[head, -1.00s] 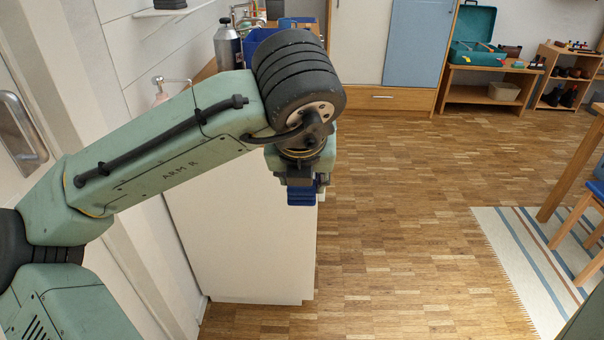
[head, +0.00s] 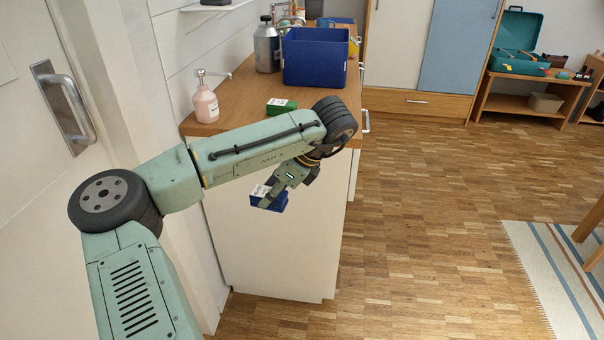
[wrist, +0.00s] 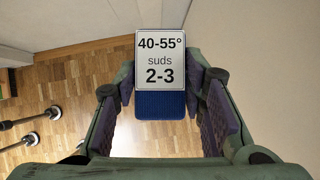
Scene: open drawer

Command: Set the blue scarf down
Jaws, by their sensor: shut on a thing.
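The blue scarf (head: 268,202) is a small folded dark blue bundle with a white tag. In the wrist view the scarf (wrist: 160,106) shows ribbed knit, and its tag (wrist: 160,60) reads "40-55° suds 2-3". My gripper (head: 276,193) is shut on it, with one finger on each side; the fingers also show in the wrist view (wrist: 160,88). The scarf hangs in the air in front of the white side panel of the counter, below the level of the wooden top, and I see nothing under it touching it.
On the wooden counter (head: 235,108) stand a blue bin (head: 315,58), a pink pump bottle (head: 205,100), a metal bottle (head: 266,48) and a green tagged bundle (head: 281,106). A door handle (head: 65,105) juts out at left.

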